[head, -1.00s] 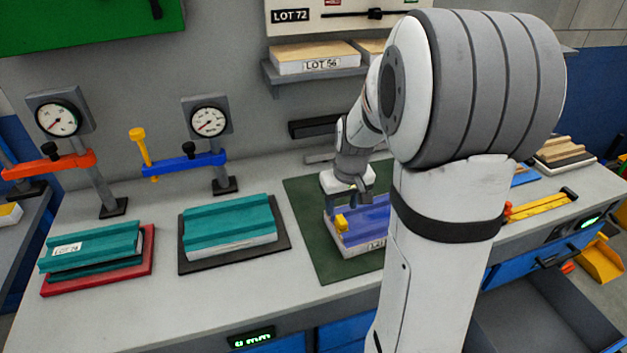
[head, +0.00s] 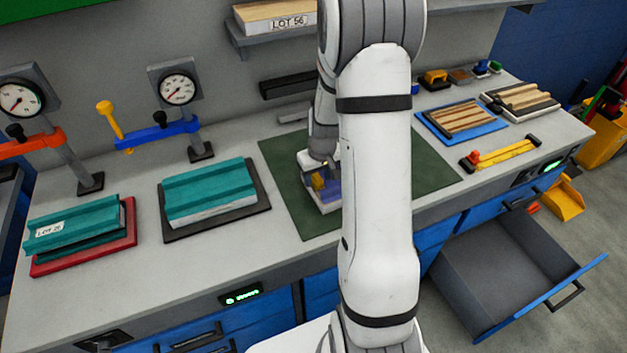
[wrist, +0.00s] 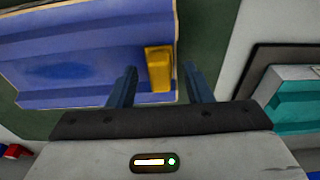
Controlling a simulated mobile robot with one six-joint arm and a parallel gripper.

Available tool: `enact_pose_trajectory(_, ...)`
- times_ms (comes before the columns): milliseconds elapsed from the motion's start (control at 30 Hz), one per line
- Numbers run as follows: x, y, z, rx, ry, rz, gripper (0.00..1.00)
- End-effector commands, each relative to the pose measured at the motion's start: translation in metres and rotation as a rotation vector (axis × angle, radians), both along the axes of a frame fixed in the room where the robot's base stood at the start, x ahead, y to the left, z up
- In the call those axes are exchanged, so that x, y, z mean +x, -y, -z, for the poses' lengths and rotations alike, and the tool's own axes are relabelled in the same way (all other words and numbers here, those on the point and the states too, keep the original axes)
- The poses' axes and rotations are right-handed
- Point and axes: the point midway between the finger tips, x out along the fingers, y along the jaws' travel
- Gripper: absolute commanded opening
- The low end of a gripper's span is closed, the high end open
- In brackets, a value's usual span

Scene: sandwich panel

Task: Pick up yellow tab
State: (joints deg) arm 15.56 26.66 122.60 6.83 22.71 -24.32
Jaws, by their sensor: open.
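The yellow tab (wrist: 160,69) stands at the edge of a blue panel (wrist: 75,62) in the wrist view. My gripper (wrist: 158,80) is open, with one finger on each side of the tab. A gap shows between the tab and the right finger, and a smaller one beside the left finger; I cannot tell whether either touches. In the head view the yellow tab (head: 318,181) shows small on the panel (head: 331,190) over the green mat (head: 290,190). My arm hides much of the panel and gripper there.
A teal panel on a dark mat (head: 262,205) lies left of the green mat. Another teal panel (head: 75,228) lies farther left on a red mat. Two gauge stands with clamps, orange and blue (head: 160,135), stand behind them. An open drawer (head: 500,265) juts out at lower right.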

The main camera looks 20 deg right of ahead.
Motion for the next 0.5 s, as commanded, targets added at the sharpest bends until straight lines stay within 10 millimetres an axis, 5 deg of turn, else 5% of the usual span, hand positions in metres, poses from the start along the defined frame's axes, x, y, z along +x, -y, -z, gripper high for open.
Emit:
enact_pose_trajectory(200, -0.0001, 0.0002, 0.0003, 0.0, 0.0, 0.001, 0.44)
enact_pose_trajectory(500, -0.0002, 0.0006, 0.0, 0.0, 0.0, 0.001, 0.19)
